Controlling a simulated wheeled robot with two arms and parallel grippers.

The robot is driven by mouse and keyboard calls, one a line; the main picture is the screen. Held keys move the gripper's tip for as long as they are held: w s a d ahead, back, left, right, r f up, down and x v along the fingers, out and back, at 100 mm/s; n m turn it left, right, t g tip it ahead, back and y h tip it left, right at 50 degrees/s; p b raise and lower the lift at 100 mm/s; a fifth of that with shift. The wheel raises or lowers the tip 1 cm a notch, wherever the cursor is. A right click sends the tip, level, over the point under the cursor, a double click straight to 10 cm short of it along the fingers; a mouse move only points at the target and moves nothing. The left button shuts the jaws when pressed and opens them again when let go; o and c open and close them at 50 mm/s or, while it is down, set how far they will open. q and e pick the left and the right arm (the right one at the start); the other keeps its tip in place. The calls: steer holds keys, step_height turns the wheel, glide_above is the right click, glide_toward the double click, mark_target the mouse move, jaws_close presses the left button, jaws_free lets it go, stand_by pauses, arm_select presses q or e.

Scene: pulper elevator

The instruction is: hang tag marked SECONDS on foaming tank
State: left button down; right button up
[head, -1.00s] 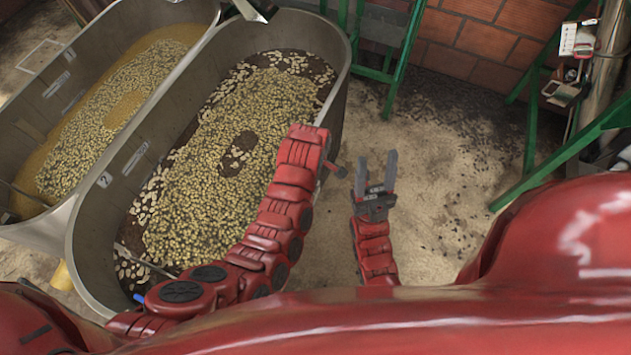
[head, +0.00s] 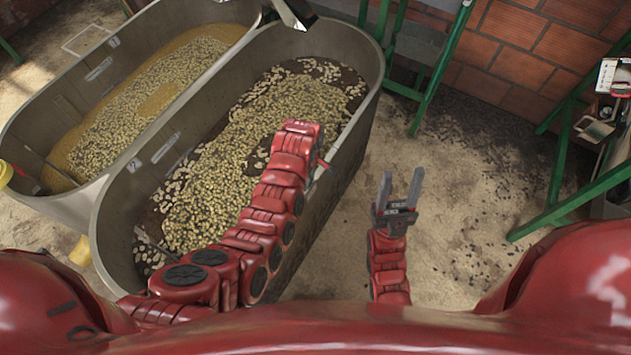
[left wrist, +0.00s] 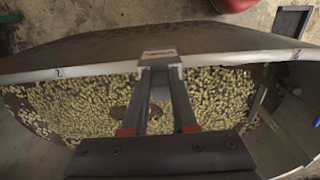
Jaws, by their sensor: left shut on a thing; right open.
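Two long grey metal tanks stand side by side in the head view. The left tank (head: 21,122) holds beans in a yellow-brown, foamy-looking liquid. The right tank (head: 104,235) holds beans over a dark layer and has a small 2 on its inner wall. My left gripper (left wrist: 158,66) hangs over the right tank, by its rim. It is shut on a small thin piece (left wrist: 158,54), seen nearly edge-on; no writing on it is readable. In the head view that gripper is mostly hidden by my wrist. My right gripper (head: 402,188) is open and empty above the floor.
Green metal frames (head: 441,68) stand before the brick wall and at the right. A post with small boxes (head: 596,129) is at the far right.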

arm_select(q)
steer(key=shift+f+b, duration=1.6)
steer(key=shift+f, duration=0.4)
steer(key=c, duration=0.6)
jaws_free()
